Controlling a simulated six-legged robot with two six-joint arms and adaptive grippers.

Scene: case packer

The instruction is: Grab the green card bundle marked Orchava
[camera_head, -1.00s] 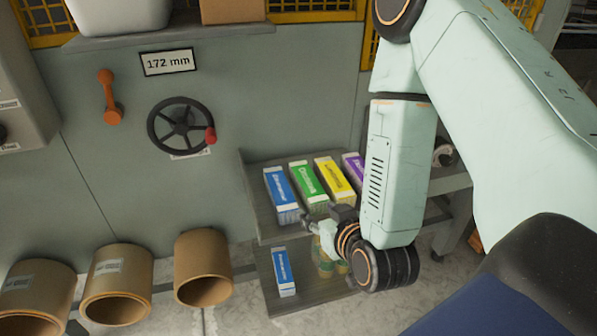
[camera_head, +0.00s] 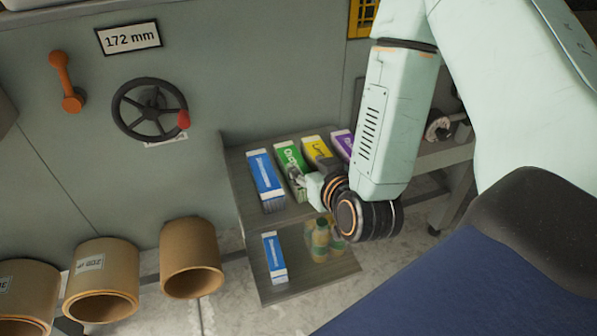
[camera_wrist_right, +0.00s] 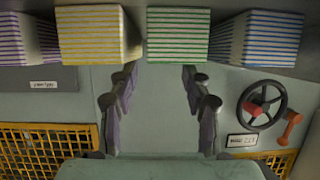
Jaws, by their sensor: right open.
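The green card bundle (camera_head: 289,159) lies on the upper shelf between the blue bundle (camera_head: 264,175) and the yellow bundle (camera_head: 317,149). Its lettering is only partly readable, and my gripper covers its near end in the head view. My right gripper (camera_head: 299,180) is at that near end, fingers apart and empty. In the right wrist view, the green bundle's striped end (camera_wrist_right: 178,36) is just ahead of the open fingers (camera_wrist_right: 157,82), roughly in line with the gap. Whether a finger touches it I cannot tell. My left gripper is in neither view.
A purple bundle (camera_head: 342,142) lies right of the yellow one; neighbours sit close on both sides. The lower shelf (camera_head: 309,286) holds another blue bundle (camera_head: 274,257) and bottles (camera_head: 320,240). A handwheel (camera_head: 149,110) and cardboard tubes (camera_head: 190,257) are at left.

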